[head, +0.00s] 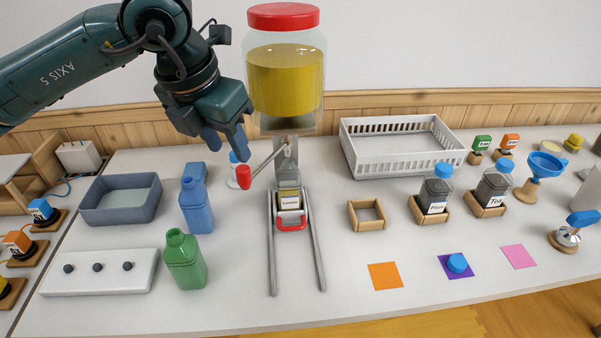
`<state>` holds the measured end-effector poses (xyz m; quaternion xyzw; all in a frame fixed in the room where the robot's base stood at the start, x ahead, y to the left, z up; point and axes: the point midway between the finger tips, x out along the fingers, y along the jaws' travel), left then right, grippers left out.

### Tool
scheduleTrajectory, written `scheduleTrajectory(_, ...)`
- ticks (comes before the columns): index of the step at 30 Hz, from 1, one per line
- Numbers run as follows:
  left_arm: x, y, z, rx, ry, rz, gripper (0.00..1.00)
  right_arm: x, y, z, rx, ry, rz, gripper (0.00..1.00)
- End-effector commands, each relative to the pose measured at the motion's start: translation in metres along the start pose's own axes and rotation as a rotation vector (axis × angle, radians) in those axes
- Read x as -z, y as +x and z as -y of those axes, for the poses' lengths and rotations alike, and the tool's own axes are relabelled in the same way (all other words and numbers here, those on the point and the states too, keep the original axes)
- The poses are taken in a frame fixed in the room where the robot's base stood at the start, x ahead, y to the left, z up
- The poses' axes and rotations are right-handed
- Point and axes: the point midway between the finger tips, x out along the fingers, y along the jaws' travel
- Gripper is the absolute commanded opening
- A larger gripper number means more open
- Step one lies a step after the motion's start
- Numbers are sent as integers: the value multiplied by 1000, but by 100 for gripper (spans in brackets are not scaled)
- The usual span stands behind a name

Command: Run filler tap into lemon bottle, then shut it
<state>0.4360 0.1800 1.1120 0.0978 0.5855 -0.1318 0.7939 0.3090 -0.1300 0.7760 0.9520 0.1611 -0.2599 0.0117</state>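The filler is a clear jar (285,85) with a red lid, holding yellow liquid. Its tap lever (264,160) slants down to the left and ends in a red grip (244,177). The lemon bottle (289,199), labelled "Lemon", stands upright under the tap between two grey rails (272,255), behind a red handle (291,222). Some yellow shows by its label; I cannot make out a stream. My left gripper (227,143) is above and slightly left of the red grip, its blue fingers apart and empty. My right gripper is out of view.
A blue bottle (196,205) and a green bottle (185,260) stand left of the rails. A grey-blue tray (120,215) and a white block (98,285) lie farther left. A white basket (400,150), an empty wooden holder (366,215) and labelled bottles (435,193) stand right.

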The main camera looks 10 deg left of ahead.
Motion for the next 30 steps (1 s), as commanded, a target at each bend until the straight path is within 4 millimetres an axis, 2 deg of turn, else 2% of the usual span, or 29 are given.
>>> scheduleTrajectory(6, 1, 20, 0, 0, 1, 0, 39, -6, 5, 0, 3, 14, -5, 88)
scheduleTrajectory(24, 1, 68, 0, 2, 1, -1, 39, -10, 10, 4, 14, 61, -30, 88)
scheduleTrajectory(30, 0, 71, 0, 1, 1, 1, 39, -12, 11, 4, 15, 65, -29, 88)
